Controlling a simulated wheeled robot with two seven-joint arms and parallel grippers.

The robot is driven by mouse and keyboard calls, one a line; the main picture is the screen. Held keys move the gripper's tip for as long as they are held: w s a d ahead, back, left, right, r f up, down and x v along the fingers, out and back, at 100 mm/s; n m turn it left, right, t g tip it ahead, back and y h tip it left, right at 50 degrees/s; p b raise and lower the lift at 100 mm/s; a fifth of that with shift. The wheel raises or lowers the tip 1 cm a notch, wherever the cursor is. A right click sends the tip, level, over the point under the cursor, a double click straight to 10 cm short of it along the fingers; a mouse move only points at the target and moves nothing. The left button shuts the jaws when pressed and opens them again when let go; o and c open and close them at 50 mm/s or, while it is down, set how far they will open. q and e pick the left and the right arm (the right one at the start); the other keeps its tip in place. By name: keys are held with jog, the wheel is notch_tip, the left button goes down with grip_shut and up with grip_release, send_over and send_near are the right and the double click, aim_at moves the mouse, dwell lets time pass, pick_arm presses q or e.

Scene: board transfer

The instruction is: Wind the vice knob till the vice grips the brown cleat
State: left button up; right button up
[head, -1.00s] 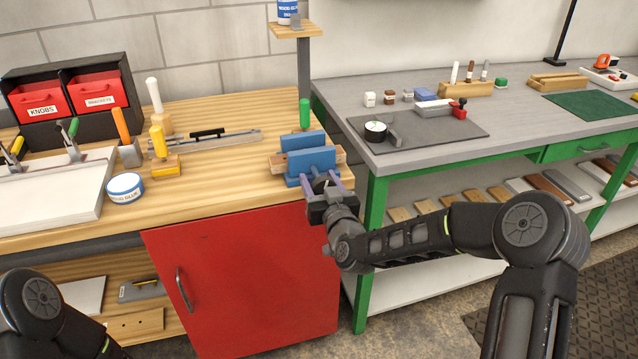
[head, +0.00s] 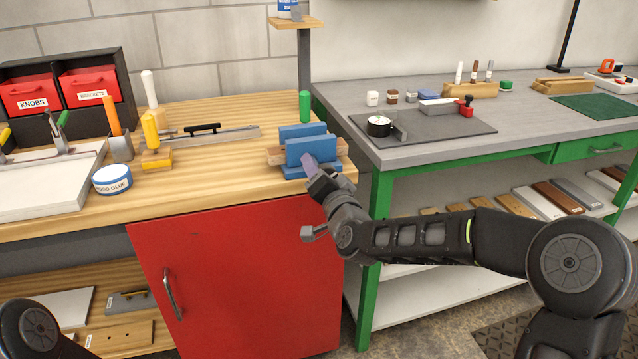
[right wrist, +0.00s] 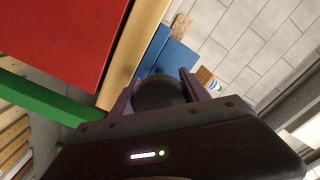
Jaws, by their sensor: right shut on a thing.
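The blue vice (head: 311,150) stands at the right front corner of the wooden bench. The brown cleat (head: 275,155) lies between its two upright jaws, with its ends sticking out on both sides. Whether both jaws touch it I cannot tell. My right gripper (head: 311,166) is at the front of the vice. In the right wrist view its fingers are shut on the dark round vice knob (right wrist: 158,95), one on each side. The knob is hidden by the gripper in the head view. My left gripper is out of view; only part of that arm shows at lower left.
A green-handled tool (head: 305,106) stands behind the vice. The grey table (head: 430,155) with green legs stands close on the right.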

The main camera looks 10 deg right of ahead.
jog(key=shift+m+b, duration=0.45)
jog(key=shift+m, duration=0.15)
jog(key=o, duration=1.4)
jog(key=shift+c, duration=0.2)
jog(key=s, duration=0.7)
jog(key=shift+s+d, duration=0.3)
jog(key=shift+s, duration=0.1)
